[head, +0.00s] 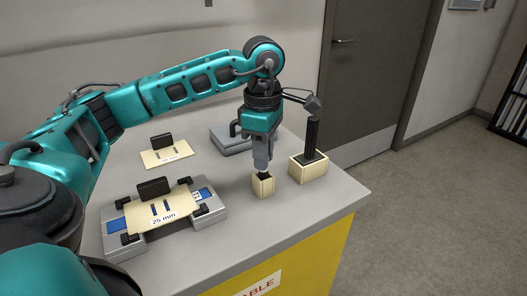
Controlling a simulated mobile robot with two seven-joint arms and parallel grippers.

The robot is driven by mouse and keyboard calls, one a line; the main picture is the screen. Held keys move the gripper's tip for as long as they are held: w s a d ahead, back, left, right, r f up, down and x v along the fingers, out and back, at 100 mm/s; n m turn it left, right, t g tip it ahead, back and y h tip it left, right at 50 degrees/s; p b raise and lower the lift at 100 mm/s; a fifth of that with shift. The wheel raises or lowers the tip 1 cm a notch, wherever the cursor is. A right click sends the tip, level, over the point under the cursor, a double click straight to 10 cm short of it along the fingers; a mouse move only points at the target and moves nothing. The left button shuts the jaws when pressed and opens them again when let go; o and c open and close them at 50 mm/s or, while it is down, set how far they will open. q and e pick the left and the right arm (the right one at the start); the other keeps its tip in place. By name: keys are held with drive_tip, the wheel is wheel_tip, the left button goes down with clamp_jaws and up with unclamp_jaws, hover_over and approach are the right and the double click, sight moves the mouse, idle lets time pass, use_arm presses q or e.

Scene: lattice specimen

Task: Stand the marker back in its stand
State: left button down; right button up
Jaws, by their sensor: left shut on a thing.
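My left gripper (263,167) points straight down over a small pale wooden block (263,187) that looks like the marker's stand, near the table's right end. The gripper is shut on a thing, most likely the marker. Its fingers hide most of it. A dark patch shows between the fingertips and the top of the block. I cannot tell whether it is the marker's end or the block's opening, nor how deep anything sits in it. My right gripper is not in view.
A larger wooden block (309,172) with a black post (312,137) stands close right of the gripper. A grey fixture (120,247) holds a plate marked 25 mm (162,211). Another plate (166,155) and a grey box (228,143) lie behind. The grey tabletop (262,232) is clear in front.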

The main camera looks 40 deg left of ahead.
use_arm(q)
drive_tip(key=shift+c, duration=2.3)
unclamp_jaws()
drive_tip(key=shift+r, duration=0.1)
drive_tip(key=shift+r+p, duration=2.05)
drive_tip(key=shift+r, duration=0.45)
wheel_tip(320, 180, up, 5)
drive_tip(key=shift+f, duration=0.15)
wheel_tip(320, 180, up, 8)
drive_tip(key=p, duration=0.3)
drive_tip(key=shift+p, duration=0.35)
